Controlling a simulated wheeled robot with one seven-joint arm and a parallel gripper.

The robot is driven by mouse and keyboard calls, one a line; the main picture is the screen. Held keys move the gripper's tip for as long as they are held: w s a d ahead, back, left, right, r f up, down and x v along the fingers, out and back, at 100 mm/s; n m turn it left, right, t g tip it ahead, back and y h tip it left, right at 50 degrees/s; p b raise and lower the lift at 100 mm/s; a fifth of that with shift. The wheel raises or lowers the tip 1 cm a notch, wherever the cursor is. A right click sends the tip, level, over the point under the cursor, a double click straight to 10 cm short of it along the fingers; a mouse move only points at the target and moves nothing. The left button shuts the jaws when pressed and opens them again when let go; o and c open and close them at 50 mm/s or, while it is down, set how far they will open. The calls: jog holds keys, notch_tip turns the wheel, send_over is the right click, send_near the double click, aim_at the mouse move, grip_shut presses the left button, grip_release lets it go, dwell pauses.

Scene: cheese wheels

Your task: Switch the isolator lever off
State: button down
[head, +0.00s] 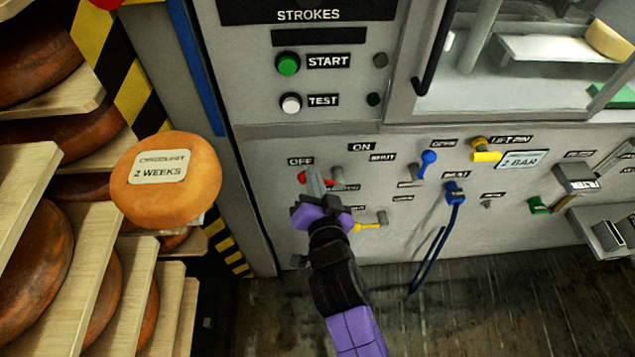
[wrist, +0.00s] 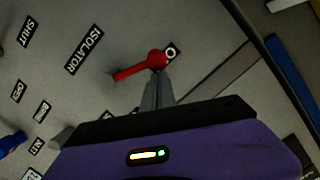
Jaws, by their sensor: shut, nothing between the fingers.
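The isolator lever (head: 303,177) is red with a round knob, on the grey panel just below the OFF label (head: 300,161). In the wrist view the red lever (wrist: 130,72) runs from its arm at the left to its knob beside a label that it partly covers, of which an O shows. The ISOLATOR label (wrist: 84,49) lies to its left there. My gripper (head: 316,180) is shut and empty, its fingertips at the lever and hiding part of it. In the wrist view the fingertips (wrist: 157,76) end right at the knob; I cannot tell whether they touch.
A yellow lever (head: 368,226), a blue-knobbed lever (head: 428,158) and a blue hanging cord (head: 437,240) are on the same panel. Green START (head: 288,64) and white TEST (head: 291,104) buttons are above. A labelled cheese wheel (head: 180,195) and shelves are at the left.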

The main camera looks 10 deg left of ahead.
jog(key=shift+s+a+f+n+h+b, duration=0.15)
jog(key=shift+a+f+n+h+b, duration=0.25)
jog(key=shift+f+n+b, duration=0.45)
jog(key=shift+s+a+f+n+h+b, duration=0.2)
jog(key=shift+a+f+n+b, duration=0.35)
jog(key=shift+n+b, duration=0.45)
jog(key=shift+f, duration=0.2)
jog(key=shift+r, duration=0.1)
